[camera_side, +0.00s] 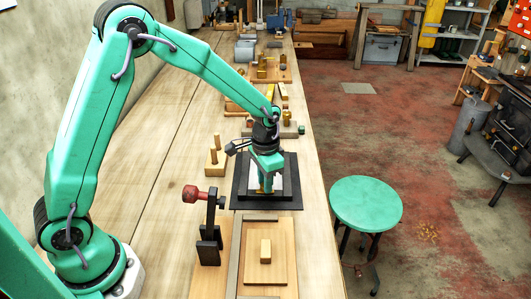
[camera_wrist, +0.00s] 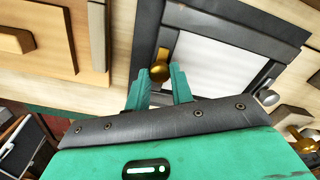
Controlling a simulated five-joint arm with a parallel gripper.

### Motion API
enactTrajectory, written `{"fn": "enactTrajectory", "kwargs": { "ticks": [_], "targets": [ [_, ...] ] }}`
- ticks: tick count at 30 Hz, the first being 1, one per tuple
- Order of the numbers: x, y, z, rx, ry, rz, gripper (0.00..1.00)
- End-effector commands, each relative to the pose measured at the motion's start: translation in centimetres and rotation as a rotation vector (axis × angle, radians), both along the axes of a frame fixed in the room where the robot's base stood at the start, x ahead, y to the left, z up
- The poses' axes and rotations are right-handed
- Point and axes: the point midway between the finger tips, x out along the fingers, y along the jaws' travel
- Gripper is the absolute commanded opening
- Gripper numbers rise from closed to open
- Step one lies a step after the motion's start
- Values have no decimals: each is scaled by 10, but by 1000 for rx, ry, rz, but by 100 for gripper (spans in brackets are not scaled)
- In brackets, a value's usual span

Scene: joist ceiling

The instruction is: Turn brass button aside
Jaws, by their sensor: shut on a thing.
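The brass button (camera_wrist: 161,68) is a small gold turn-piece on the left bar of a dark frame (camera_wrist: 146,45) around a pale panel (camera_wrist: 215,62), in the wrist view. My gripper (camera_wrist: 160,76) has its two green fingertips on either side of the button and is shut on it. In the side view my gripper (camera_side: 265,186) points down over the dark frame (camera_side: 284,201) on the bench; there the fingers mostly hide the button. A silver round button (camera_wrist: 268,97) sits on the frame's near edge in the wrist view, clear of my fingers.
A wooden board with a block (camera_side: 265,250) and a dark clamp with a red knob (camera_side: 190,192) stand in front of the frame. A wooden peg piece (camera_side: 214,160) is to its left. Several wooden fixtures fill the bench behind. A green stool (camera_side: 366,203) stands beside the bench.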

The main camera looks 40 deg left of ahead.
Motion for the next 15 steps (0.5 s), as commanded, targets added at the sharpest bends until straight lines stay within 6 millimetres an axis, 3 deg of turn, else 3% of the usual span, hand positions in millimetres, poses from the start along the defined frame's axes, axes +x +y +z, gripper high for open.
{"fn": "enactTrajectory", "kwargs": {
  "ticks": [14,15],
  "targets": [
    [-1,0,-1,0,5,-16,0],
    [-1,0,-1,0,5,-16,31]
  ]
}}
